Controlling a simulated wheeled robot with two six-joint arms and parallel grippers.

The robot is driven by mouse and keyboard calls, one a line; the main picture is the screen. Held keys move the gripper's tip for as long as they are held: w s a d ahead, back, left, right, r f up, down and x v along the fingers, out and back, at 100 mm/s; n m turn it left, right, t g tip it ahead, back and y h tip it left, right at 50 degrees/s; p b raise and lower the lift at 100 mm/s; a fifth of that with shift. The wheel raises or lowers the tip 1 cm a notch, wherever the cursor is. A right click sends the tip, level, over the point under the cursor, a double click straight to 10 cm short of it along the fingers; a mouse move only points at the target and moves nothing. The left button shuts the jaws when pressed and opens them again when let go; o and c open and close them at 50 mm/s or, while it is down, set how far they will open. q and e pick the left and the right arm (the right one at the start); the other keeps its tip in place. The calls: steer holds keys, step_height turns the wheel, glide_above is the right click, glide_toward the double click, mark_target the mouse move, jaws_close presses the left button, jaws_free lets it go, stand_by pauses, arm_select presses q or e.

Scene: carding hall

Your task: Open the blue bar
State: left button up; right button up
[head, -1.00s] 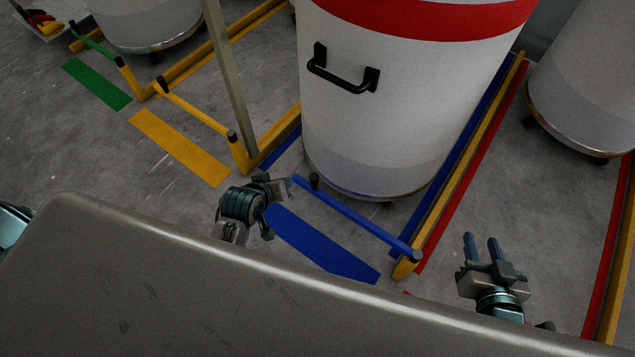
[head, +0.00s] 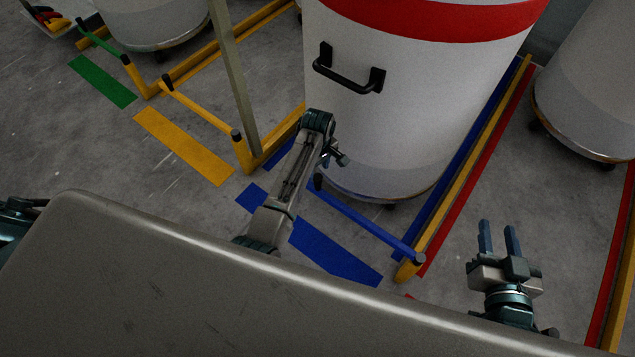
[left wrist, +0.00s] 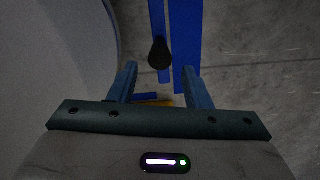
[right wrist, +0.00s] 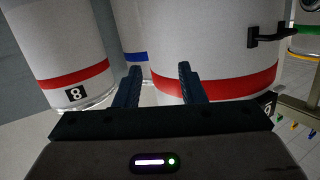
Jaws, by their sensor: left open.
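The blue bar (head: 365,222) lies low across the front of the white can's bay, with a black knob (head: 318,182) at its left end. In the left wrist view the blue bar (left wrist: 157,18) and its black knob (left wrist: 160,52) show just beyond and between my left fingertips. My left gripper (head: 338,158) is open, above and beside the bar's left end, close to the can; I see no grip on the bar. My right gripper (head: 498,237) is open and empty, right of the bar's right end.
The large white can (head: 400,120) with a red band and black handle (head: 348,78) stands behind the bar. A blue floor strip (head: 335,255) lies in front. A yellow rail (head: 470,165) runs along its right; a post (head: 234,80) stands left. A grey surface (head: 200,280) fills the foreground.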

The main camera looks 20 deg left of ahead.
mark_target(317, 175)
arm_select(q)
step_height(317, 175, down, 4)
steer(key=shift+f+b, duration=0.25)
steer(key=shift+b, duration=0.4)
step_height(317, 175, down, 4)
steer(key=shift+r+b, duration=0.1)
steer(key=shift+b, duration=0.5)
steer(key=shift+f, duration=0.25)
arm_select(e)
step_height(317, 175, up, 16)
steer(key=n+t, duration=0.1)
steer(key=t, duration=0.9)
steer(key=shift+w+d+f+y, duration=0.2)
steer(key=shift+d+y, duration=0.15)
steer(key=shift+y, duration=0.05)
arm_select(q)
jaws_close()
